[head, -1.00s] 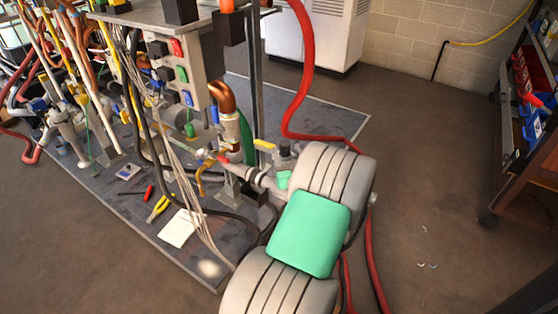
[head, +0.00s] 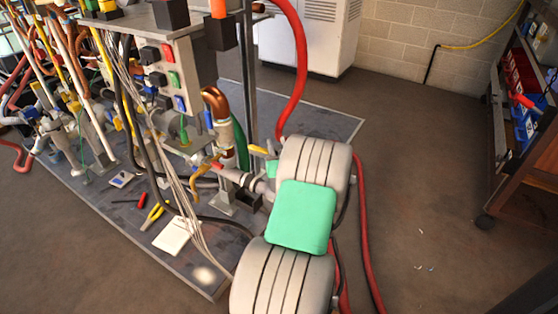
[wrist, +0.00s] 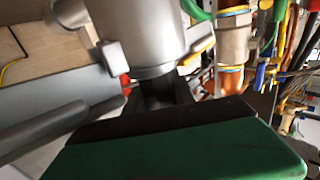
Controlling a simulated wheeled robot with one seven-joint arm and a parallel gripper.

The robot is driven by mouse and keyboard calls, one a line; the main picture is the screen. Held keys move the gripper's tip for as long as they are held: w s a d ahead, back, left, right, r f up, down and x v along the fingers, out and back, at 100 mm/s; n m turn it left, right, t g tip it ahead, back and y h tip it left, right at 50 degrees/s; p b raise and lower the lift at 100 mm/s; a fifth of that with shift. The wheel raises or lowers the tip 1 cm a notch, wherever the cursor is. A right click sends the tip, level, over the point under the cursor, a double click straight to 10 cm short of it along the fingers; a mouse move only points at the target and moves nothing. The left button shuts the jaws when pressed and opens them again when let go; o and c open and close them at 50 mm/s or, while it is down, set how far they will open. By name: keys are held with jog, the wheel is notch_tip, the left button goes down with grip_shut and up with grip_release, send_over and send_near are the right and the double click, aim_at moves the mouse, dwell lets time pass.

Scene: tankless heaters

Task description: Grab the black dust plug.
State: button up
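Black square pieces sit on the grey upright panel (head: 196,62) in the head view, an upper one (head: 150,53) and a lower one (head: 158,79). Red, green and blue pieces sit close beside them. I cannot tell which black piece is the dust plug. My white and green arm reaches toward the rig, right of and below the panel. Its fingertips cannot be made out in the head view. The wrist view shows a green block and dark bar close up, with a grey cylinder beyond. No plug can be made out there, and whether my gripper is open or shut is unclear.
Pipes and hoses crowd the rig at left. A red hose (head: 300,80) loops down behind my arm. A paper sheet (head: 172,236) and yellow-handled pliers (head: 153,214) lie on the grey base. A shelf cart (head: 525,165) stands at right. The floor between is mostly clear.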

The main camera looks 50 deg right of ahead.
grip_shut()
jog(key=shift+r, duration=0.1)
dwell(0.3)
